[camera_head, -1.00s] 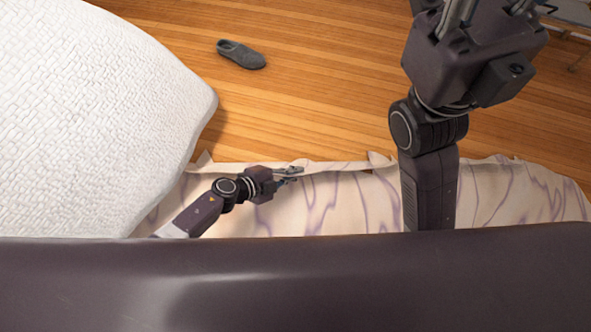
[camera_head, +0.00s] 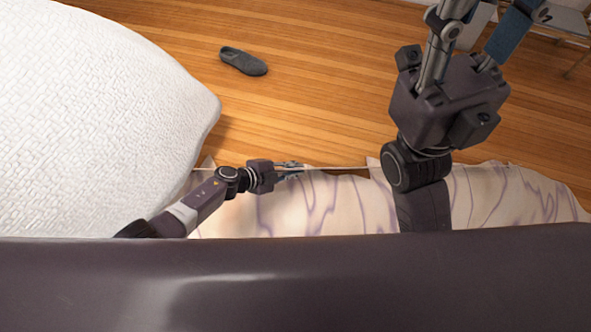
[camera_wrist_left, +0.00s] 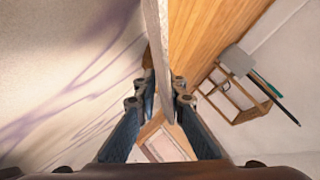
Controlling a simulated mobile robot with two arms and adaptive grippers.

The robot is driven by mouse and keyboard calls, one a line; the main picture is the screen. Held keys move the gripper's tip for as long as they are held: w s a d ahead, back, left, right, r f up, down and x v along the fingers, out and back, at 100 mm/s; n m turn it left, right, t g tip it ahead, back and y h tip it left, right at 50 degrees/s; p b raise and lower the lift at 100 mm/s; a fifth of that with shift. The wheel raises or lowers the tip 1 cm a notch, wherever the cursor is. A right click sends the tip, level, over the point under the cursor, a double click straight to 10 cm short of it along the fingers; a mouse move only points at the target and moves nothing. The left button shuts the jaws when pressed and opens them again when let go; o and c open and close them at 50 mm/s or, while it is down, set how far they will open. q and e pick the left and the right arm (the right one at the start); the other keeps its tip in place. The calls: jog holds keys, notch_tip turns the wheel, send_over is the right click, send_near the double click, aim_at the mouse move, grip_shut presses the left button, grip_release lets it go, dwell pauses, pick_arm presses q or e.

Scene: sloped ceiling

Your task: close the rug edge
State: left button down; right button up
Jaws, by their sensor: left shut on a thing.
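The rug (camera_head: 340,205) is cream with purple vein-like streaks and lies on the wooden floor below my body. Its far edge runs across the head view. My left gripper (camera_head: 300,168) is at that edge, left of the rug's middle. In the left wrist view, the fingers (camera_wrist_left: 165,95) are shut on the rug edge (camera_wrist_left: 155,40), which stands up as a thin strip between them. My right arm rises over the right part of the rug. Its gripper (camera_head: 490,30) is high up at the top of the head view, and its fingertips are not clearly shown.
A white textured piece of furniture (camera_head: 90,120) fills the left side and reaches close to the rug's left end. A dark grey shoe (camera_head: 243,62) lies on the floor beyond the rug. Bare wooden floor (camera_head: 310,110) is free between them. A wooden-framed piece (camera_wrist_left: 235,90) shows in the left wrist view.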

pick_arm(q)
jog(key=shift+w+d+r, duration=0.15)
jog(key=shift+w+r, duration=0.45)
jog(key=shift+w, duration=0.25)
jog(key=c, duration=2.4)
grip_release()
jog(key=shift+o, duration=1.2)
jog(key=shift+s+d+f, duration=0.1)
jog(key=shift+f, duration=0.1)
jog(key=shift+s+a, duration=0.15)
jog(key=shift+a, duration=0.05)
jog(key=shift+s+a+r, duration=0.2)
jog(key=shift+a, duration=0.3)
jog(key=v, duration=1)
jog(key=shift+s+r, duration=0.2)
